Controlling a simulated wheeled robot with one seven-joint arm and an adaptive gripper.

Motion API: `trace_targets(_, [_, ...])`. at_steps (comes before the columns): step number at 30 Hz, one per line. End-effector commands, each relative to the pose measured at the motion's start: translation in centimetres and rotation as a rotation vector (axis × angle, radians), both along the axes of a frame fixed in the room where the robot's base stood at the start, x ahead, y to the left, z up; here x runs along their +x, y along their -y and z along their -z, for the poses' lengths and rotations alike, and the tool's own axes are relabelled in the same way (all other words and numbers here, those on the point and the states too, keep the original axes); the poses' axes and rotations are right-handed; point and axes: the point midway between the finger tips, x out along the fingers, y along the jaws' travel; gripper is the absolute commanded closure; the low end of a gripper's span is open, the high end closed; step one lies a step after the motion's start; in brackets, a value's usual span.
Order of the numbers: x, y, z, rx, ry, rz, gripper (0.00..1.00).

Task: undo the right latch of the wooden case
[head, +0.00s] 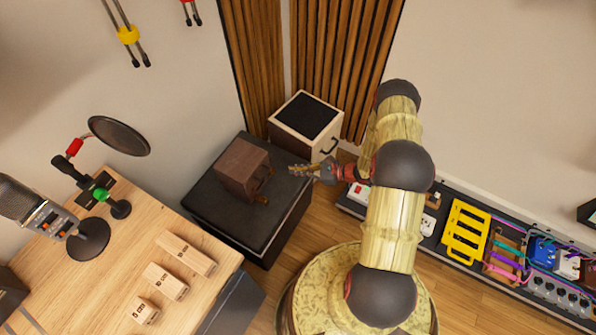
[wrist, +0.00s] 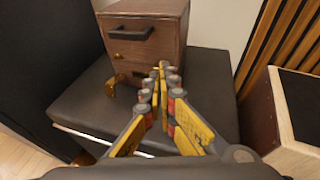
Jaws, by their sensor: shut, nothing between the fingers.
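The wooden case (head: 240,165) is a dark brown box standing on a black padded stand. In the wrist view its front face (wrist: 150,45) shows a dark handle (wrist: 131,33) near the top. A small brass piece (wrist: 118,56) sits on the left of the face, and a brass latch part (wrist: 115,81) sticks out at the lower left. My gripper (wrist: 159,70) is shut and empty, its fingertips in front of the right part of the face. The fingers hide the right latch area, so I cannot tell its state or contact. In the head view my gripper (head: 292,169) points left at the case.
The black stand (head: 273,228) has free room around the case. A pale wooden box with a black top (head: 307,115) stands behind it, near slatted wall panels (head: 333,60). A wooden desk (head: 105,285) with a microphone is at left. A pedalboard (head: 440,238) lies at right.

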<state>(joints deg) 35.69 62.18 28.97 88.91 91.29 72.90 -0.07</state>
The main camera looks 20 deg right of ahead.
Motion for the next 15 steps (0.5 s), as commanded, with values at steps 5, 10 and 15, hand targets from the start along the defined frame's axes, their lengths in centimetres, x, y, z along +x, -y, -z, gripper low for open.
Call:
trace_targets(5, [0.7, -1.2, 0.5, 0.0, -0.001, -0.003, 1.0])
trace_targets(10, [1.6, -2.3, 1.0, -0.001, -0.001, -0.003, 1.0])
trace_targets(15, [2.5, -3.5, 1.4, -0.001, 0.0, -0.003, 1.0])
